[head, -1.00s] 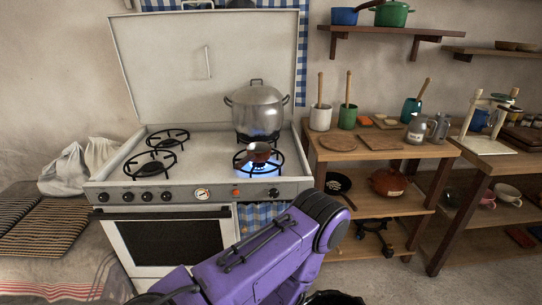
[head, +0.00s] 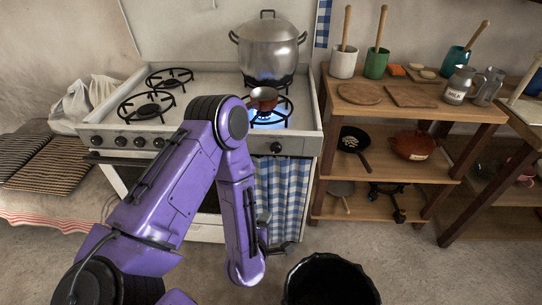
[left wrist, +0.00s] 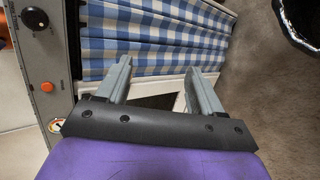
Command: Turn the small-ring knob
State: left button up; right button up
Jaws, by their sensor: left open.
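The white stove (head: 200,85) has a front panel with several black knobs on its left part (head: 139,142) and one black knob (head: 277,148) at its right end. A black knob (left wrist: 34,18) shows at the top left of the left wrist view. Which knob is the small-ring one is not clear. My left gripper (left wrist: 162,88) is open and empty, below the panel by the checked curtain, touching no knob. My right gripper is out of view.
A small brown pan (head: 263,98) sits over a burner with a blue flame; a large lidded pot (head: 269,50) stands behind it. A blue checked curtain (head: 283,190) hangs below the right knob. A black bin (head: 330,280) stands on the floor. Shelves (head: 400,205) are at right.

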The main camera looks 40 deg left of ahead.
pick_arm(q)
jog(key=w+a+r+n+t+y+b, duration=0.1)
jog(key=w+a+r+n+t+y, duration=0.15)
jog(key=w+r+n, duration=0.75)
jog(key=n+t+y, duration=0.2)
jog(key=n+y, duration=0.1)
jog(key=n, duration=0.7)
send_near(276, 150)
jog(key=p+x, duration=0.1)
jog(key=x, duration=0.7)
jog(key=shift+w+a, duration=0.2)
jog(key=shift+w, duration=0.15)
jog(key=shift+f, duration=0.1)
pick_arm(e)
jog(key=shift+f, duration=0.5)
pick_arm(q)
jog(key=c, duration=1.1)
